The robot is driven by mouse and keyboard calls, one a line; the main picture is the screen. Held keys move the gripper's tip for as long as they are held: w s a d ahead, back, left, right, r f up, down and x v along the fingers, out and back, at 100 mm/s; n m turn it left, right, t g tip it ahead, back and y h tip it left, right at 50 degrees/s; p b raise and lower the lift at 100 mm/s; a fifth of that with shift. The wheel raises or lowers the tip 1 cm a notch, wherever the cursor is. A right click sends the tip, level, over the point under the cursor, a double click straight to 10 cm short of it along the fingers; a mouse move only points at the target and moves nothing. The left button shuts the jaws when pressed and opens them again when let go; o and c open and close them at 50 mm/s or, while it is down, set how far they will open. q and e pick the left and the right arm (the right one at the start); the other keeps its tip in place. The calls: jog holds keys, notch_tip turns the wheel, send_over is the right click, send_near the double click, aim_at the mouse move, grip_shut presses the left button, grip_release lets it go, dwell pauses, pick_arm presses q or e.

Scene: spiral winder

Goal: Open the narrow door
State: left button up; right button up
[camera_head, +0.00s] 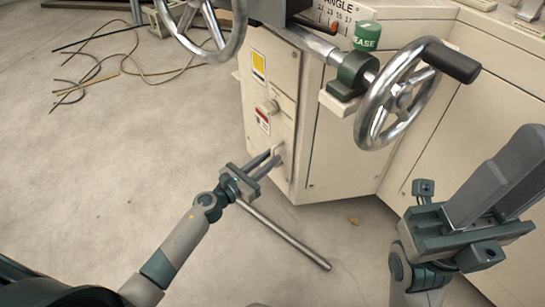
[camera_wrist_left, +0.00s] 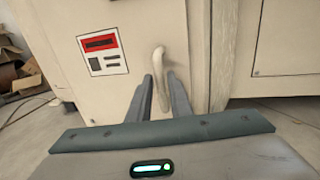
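The narrow door (camera_head: 284,85) is a cream panel on the machine's front left, with a yellow label, a knob and a red label. It looks closed. Its pale curved handle (camera_head: 277,151) sits low on the panel; it also shows in the left wrist view (camera_wrist_left: 159,62). My left gripper (camera_head: 270,162) reaches the handle from below left. In the left wrist view its fingers (camera_wrist_left: 160,78) stand apart, with the handle's lower part between them; contact is not clear. My right gripper (camera_head: 497,180) is raised at the right, away from the door, and its finger gap is hidden.
A second wheel (camera_head: 205,30) is at the top. A metal rod (camera_head: 285,235) shows below my left gripper. Cables (camera_head: 120,60) lie on the floor at left. The floor before the door is mostly clear.

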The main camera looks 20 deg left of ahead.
pick_arm(q)
jog(key=shift+x, duration=0.85)
grip_shut()
jog(key=shift+s+a, duration=0.1)
jog(key=shift+a, duration=0.05)
